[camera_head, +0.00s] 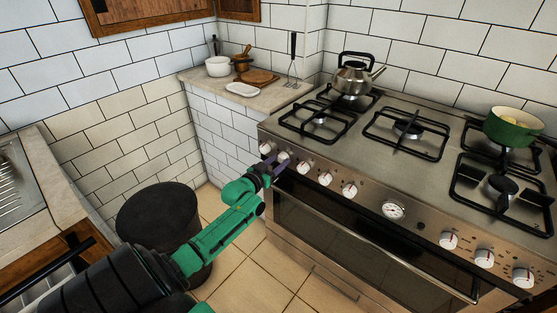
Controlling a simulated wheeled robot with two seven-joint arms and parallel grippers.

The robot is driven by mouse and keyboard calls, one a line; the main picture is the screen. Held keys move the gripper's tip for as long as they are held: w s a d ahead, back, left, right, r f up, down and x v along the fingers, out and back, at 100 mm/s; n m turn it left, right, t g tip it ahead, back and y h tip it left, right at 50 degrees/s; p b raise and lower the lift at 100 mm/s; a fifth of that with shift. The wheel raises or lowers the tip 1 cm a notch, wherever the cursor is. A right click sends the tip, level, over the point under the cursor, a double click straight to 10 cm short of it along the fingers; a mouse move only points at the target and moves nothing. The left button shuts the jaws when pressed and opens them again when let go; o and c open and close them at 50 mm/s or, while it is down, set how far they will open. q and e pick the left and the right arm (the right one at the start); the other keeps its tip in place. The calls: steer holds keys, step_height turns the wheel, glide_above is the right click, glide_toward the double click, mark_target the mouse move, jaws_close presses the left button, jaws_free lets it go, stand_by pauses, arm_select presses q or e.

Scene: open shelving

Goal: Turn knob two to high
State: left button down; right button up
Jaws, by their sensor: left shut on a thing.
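The stove front (420,232) carries a row of white knobs with red marks. The first knob (266,147) is at the far left end of the panel, and knob two (283,156) is just right of it. My left gripper (276,160) reaches in from the lower left on a green arm. Its purple fingers are shut on knob two and partly cover it. The knob's mark is too small to read, so its setting cannot be told. My right gripper is not in view.
More knobs (303,167) follow to the right, then a round dial (393,210). The oven handle (375,250) runs below. A kettle (354,78) and a green pot (508,128) stand on the hob. A dark round bin (150,210) stands on the floor beside my arm.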

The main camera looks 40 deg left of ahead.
arm_select(q)
steer(key=shift+n, duration=1)
steer(key=shift+c, duration=1.8)
jaws_free()
steer(key=s+r+p, duration=0.1)
steer(key=s+p, duration=0.1)
steer(key=s, duration=1.2)
steer(key=shift+s+d+r, duration=0.25)
steer(key=shift+d+r, duration=0.1)
steer(key=shift+d, duration=0.05)
